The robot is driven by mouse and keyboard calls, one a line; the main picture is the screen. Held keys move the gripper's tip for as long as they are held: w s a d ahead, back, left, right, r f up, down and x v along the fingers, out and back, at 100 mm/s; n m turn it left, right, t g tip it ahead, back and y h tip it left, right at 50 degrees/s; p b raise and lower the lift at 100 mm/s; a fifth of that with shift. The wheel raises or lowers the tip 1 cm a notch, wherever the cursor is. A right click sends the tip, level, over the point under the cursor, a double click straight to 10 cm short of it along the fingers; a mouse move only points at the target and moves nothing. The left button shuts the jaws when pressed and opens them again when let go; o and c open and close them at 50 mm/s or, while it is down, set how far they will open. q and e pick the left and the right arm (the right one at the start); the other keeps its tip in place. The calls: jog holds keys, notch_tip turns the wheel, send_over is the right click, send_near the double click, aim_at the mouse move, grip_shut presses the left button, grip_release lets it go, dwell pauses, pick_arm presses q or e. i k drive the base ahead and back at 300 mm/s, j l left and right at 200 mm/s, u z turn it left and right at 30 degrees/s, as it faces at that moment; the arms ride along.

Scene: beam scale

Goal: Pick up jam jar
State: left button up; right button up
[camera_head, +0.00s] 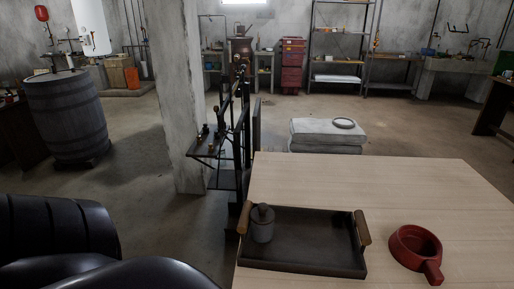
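A small grey jar with a dark, knobbed lid (263,226) stands upright in the left part of a dark tray (318,268). It is the only jar I can make out on the table, and no label is readable on it. The tray lies on a light wooden table (410,190) and has a wooden handle at each end. The jar is near the tray's left handle. Neither of my grippers shows in the head view.
A red round pan with a short handle (415,248) sits on the table right of the tray. A tall dark beam scale (241,130) stands just behind the table's left edge. The table's back and right parts are clear. A concrete pillar (176,100) rises farther left.

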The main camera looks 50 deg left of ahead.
aim_at(261, 233)
jog(key=u, duration=1.55)
